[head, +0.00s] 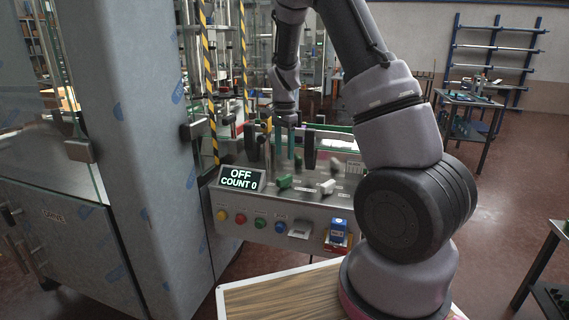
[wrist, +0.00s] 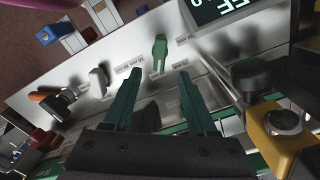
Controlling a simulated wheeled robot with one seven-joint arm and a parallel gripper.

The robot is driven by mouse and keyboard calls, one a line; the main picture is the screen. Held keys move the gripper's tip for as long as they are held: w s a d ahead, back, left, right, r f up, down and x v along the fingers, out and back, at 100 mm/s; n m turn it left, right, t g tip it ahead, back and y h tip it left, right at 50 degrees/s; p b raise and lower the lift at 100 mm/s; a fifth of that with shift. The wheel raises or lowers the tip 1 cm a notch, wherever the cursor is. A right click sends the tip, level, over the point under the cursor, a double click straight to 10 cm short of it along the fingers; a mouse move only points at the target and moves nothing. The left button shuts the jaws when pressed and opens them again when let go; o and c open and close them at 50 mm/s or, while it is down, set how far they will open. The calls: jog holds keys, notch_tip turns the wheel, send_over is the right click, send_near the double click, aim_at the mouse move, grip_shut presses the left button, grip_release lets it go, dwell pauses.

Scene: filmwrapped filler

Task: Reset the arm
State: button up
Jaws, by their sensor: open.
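My arm reaches out over the machine's control panel (head: 285,205) in the head view. My gripper (wrist: 157,76) is open and empty in the wrist view, its two dark green fingers spread apart. A green toggle lever (wrist: 159,53) stands just beyond the fingertips, roughly in line with the gap and not held. The green lever also shows in the head view (head: 284,182). A white lever (wrist: 99,82) sits to its left in the wrist view. The display (head: 241,179) reads OFF, COUNT 0. My fingers are small and partly cluttered by the background in the head view.
Yellow (head: 221,215), red, green and blue buttons line the panel front. A blue switch block (head: 338,230) is at its right. A yellow-and-black fitting (wrist: 288,135) is close on the gripper's right in the wrist view. A wooden-topped table (head: 275,297) lies in front.

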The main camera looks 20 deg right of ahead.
jog(key=shift+r, duration=0.65)
jog(key=shift+r, duration=0.1)
jog(key=s+r+n+t+y, duration=0.1)
jog(key=s+r+n+t, duration=0.1)
jog(key=s+r, duration=0.55)
jog(key=s+r+n+t+y, duration=0.15)
jog(key=s+r, duration=0.25)
jog(key=r, duration=0.6)
jog(key=s+r+n+t, duration=0.2)
jog(key=s+r, duration=0.1)
jog(key=s, duration=0.5)
jog(key=s+r+n+t, duration=0.1)
jog(key=s+r+n, duration=0.2)
jog(key=s, duration=0.5)
jog(key=shift+s+a+r+t, duration=0.25)
jog(key=shift+s+a+t, duration=0.1)
jog(key=shift+a, duration=0.1)
